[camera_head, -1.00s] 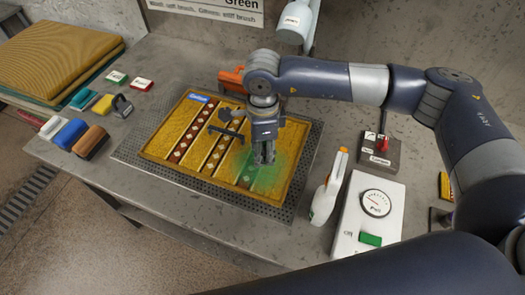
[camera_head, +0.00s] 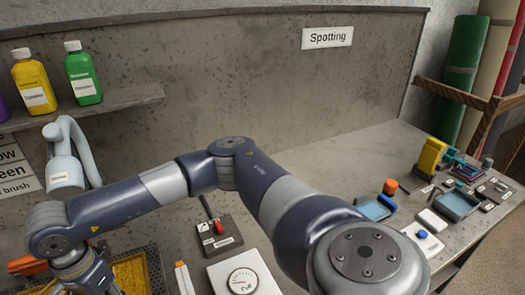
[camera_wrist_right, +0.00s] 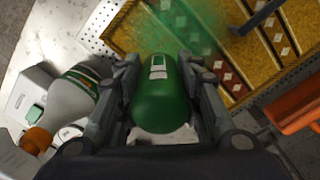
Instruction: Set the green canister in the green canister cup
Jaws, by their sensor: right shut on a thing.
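The green canister (camera_wrist_right: 162,105), a rounded green cylinder with a white label, lies between the two fingers of my right gripper (camera_wrist_right: 158,72) in the right wrist view. The fingers are shut on its sides. In the head view my right gripper (camera_head: 93,281) is at the bottom left, cut off by the frame edge, and the canister does not show there. Below it in the wrist view is the yellow patterned rug (camera_wrist_right: 130,30) with a green patch. I cannot make out the green canister cup in either view. My left gripper is not in view.
A white spray bottle (camera_wrist_right: 72,95) with an orange nozzle lies close beside the gripper. A gauge box (camera_head: 243,276), a red switch (camera_head: 219,228) and a lamp (camera_head: 62,160) stand on the bench. A shelf (camera_head: 120,104) holds bottles. Trays (camera_head: 456,205) and small items crowd the right.

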